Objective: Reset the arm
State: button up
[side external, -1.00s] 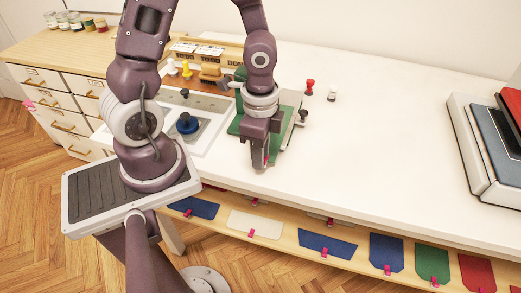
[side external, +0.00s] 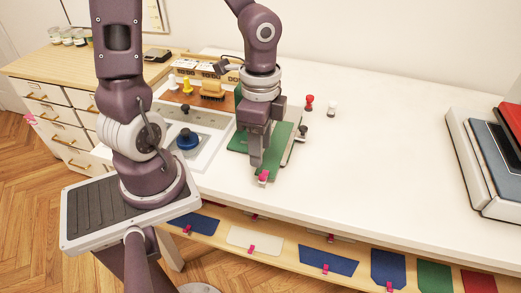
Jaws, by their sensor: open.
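My gripper (side external: 261,160) points down over the green piece (side external: 277,160) that lies on the white table (side external: 390,150). It is open, and I see nothing held between its fingers. A small pink clip (side external: 263,176) sits at the near end of the green piece, just below the fingertips in the picture. I cannot tell whether the fingers touch anything.
Left of my gripper are a white tray with a blue knob (side external: 187,138) and a wooden rack with stamps (side external: 213,89). A red peg (side external: 309,103) and a white peg (side external: 332,108) stand to the right. The table's middle is clear.

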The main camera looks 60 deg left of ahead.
jog(key=shift+r, duration=0.1)
jog(key=s+r+n+t, duration=0.2)
jog(key=s+r+n, duration=0.1)
jog(key=r, duration=0.3)
jog(key=s+d+r+n+t, duration=0.1)
jog(key=s+r+n+t, duration=0.2)
jog(key=r+n, duration=0.3)
jog(key=shift+s+r+t, duration=0.3)
jog(key=shift+s+r, duration=0.3)
jog(key=shift+r, duration=0.2)
